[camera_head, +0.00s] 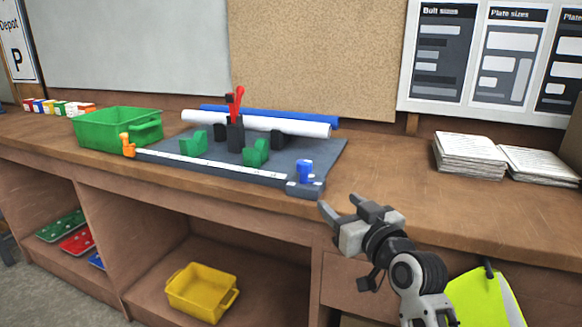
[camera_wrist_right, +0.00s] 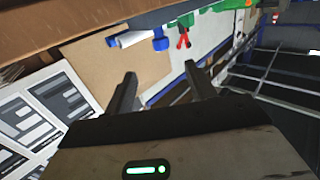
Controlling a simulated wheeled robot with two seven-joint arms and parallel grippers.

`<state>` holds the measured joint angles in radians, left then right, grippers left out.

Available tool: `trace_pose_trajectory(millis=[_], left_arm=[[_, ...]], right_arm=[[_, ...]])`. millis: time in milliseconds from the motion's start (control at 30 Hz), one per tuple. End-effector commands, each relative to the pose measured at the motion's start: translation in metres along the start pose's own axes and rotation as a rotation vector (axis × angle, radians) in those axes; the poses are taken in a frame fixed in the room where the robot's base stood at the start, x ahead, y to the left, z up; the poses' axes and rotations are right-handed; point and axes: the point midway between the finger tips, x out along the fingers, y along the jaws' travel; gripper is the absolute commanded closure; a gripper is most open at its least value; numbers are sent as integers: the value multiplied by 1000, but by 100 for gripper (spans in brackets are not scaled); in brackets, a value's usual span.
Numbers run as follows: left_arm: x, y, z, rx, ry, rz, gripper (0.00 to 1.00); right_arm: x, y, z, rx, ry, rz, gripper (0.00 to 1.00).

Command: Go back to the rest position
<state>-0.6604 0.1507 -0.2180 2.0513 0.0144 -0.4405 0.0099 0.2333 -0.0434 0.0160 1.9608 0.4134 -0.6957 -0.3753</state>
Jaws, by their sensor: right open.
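My right gripper (camera_head: 340,210) is open and empty in the head view, in front of the workbench's front edge, near the right front corner of a dark fixture board (camera_head: 330,158). Its two fingers also show apart in the right wrist view (camera_wrist_right: 160,88), with nothing between them. My left gripper is in neither view.
The wooden bench (camera_head: 385,170) carries the fixture, a green bin (camera_head: 105,132), white and blue rolls (camera_head: 260,122) and paper stacks (camera_head: 468,160). A yellow bin (camera_head: 200,292) sits on the lower shelf. A yellow-green item (camera_head: 480,298) hangs by my right arm. The bench between fixture and papers is clear.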

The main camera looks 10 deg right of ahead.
Motion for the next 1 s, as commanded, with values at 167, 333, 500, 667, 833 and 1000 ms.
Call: trace_pose_trajectory(millis=[167, 333, 500, 667, 833, 1000], left_arm=[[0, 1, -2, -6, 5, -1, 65], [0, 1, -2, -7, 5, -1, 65], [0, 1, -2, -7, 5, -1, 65], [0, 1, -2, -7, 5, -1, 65], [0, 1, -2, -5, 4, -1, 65], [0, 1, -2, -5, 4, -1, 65]], right_arm=[[-34, -10, 90, 5, -156, 23, 45], [-106, -35, 195, 10, -355, 33, 45], [-186, -65, 264, 22, -512, 15, 45], [-234, -85, 294, 33, -595, -5, 45], [-247, -91, 300, 38, -616, -11, 45], [-247, -91, 300, 38, -616, -11, 45]])
